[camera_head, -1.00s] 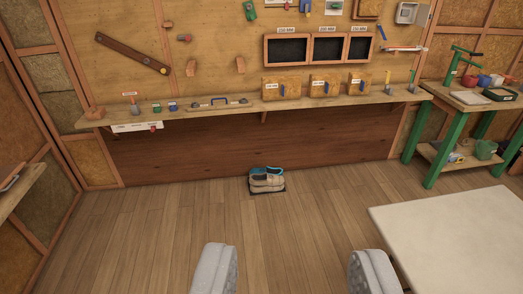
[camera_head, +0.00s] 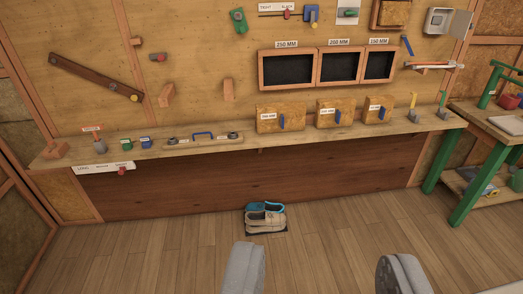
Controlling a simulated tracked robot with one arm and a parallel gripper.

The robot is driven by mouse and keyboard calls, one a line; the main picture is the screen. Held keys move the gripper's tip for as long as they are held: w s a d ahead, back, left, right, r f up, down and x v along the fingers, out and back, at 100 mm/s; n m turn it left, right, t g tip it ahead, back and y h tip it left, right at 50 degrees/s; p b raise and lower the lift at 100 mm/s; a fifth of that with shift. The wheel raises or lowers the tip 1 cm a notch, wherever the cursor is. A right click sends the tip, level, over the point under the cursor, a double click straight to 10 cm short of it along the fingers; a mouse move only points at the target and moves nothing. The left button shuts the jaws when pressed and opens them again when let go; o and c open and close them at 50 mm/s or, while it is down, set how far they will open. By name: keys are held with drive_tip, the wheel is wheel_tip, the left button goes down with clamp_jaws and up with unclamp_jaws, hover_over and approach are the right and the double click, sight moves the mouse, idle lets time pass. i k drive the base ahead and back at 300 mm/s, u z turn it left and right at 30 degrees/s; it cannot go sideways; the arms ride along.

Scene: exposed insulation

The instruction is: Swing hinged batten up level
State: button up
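A dark brown batten (camera_head: 95,78) hangs on the wall at the upper left. It slopes down from its upper left end to its lower right end, where a yellow round piece (camera_head: 134,98) shows. A small wooden block (camera_head: 166,95) is on the wall just right of the low end, and a red-tipped piece (camera_head: 158,57) is above it. My gripper (camera_head: 322,275) is at the bottom of the picture. Its two grey fingers are wide apart with only floor between them. It is well short of the wall and far from the batten.
Shoes (camera_head: 265,218) lie on the floor below. A green-legged bench (camera_head: 468,190) stands at the right. The floor ahead is mostly clear.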

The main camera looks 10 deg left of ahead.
sight(65, 64)
drive_tip(key=u, duration=0.2)
drive_tip(key=i, duration=1.3)
drive_tip(key=u, duration=0.85)
drive_tip(key=i, duration=1.25)
drive_tip(key=u, duration=0.75)
drive_tip(key=i, duration=0.45)
drive_tip(key=u, duration=0.35)
